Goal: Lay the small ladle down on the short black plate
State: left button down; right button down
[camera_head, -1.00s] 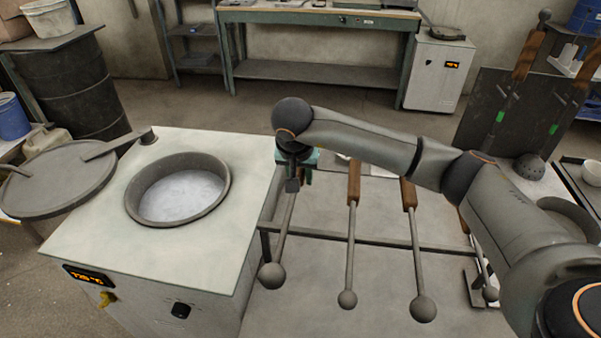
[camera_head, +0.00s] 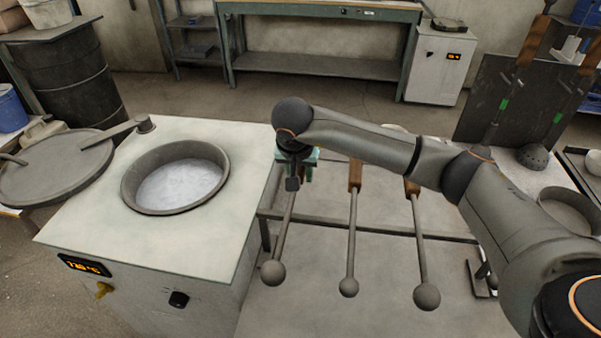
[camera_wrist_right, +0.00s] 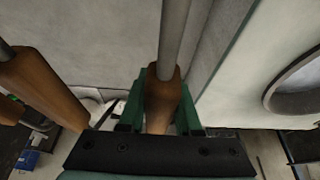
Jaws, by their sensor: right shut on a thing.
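My right gripper (camera_head: 296,172) is shut on the wooden handle of a ladle (camera_head: 273,272). The ladle's thin grey shaft slopes down to a round grey bowl, beside the furnace's right side. In the right wrist view, green fingers (camera_wrist_right: 160,115) sit on either side of the brown handle (camera_wrist_right: 162,98), with the shaft running upward from it. A tall dark panel (camera_head: 497,95) stands upright at the right; I cannot tell whether any surface here is the short black plate. My left gripper is not in view.
Two more ladles, a middle one (camera_head: 349,287) and a right one (camera_head: 427,296), hang at the rail (camera_head: 390,231). The furnace (camera_head: 95,225) with its open round pot (camera_head: 181,182) stands left. My right arm crosses the right side.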

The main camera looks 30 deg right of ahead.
jog(key=shift+w+f, duration=0.1)
dwell(0.3)
jog(key=c, duration=0.8)
grip_release()
jog(key=shift+o, duration=1.4)
jog(key=v, duration=1.2)
jog(key=shift+b, duration=0.4)
jog(key=shift+a+r, duration=0.1)
jog(key=shift+r, duration=0.45)
notch_tip(320, 180, up, 6)
jog(key=p, duration=0.5)
jog(key=shift+s+r, duration=0.1)
jog(key=shift+s, duration=0.1)
